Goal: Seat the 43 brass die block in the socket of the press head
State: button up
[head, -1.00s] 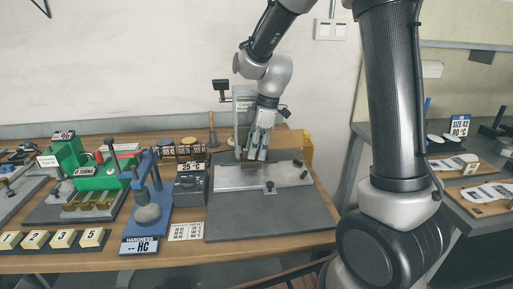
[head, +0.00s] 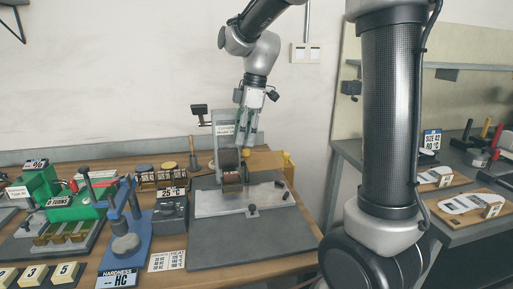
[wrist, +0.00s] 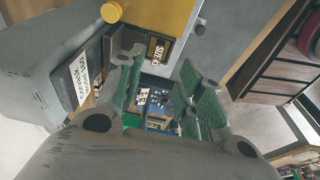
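No 43 marking is readable on a brass block. The press's labelled side (wrist: 75,78) shows left of the fingers in the wrist view. The socket cannot be made out.
The light base plate (head: 215,205) lies on a dark grey mat (head: 240,245). A dark temperature box (head: 170,216) and blue hardness stand (head: 125,245) are left.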

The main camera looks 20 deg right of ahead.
jog(key=s+d+m+t, duration=0.1)
jog(key=s+d+m, duration=0.2)
jog(key=s+m, duration=0.2)
jog(key=s+d+r+m+t+h, duration=0.1)
jog(key=s+d+m, duration=0.3)
jog(key=s, duration=0.6)
jog(key=s+d+m+t+h, duration=0.1)
jog(key=s+d+m+t, duration=0.1)
jog(key=s+d+m, duration=0.2)
jog(key=s+m, duration=0.2)
jog(key=s, duration=0.2)
jog(key=shift+s+d+r+m, duration=0.25)
jog(key=shift+r+m, duration=0.1)
jog(key=shift+m, duration=0.05)
jog(key=shift+a, duration=0.15)
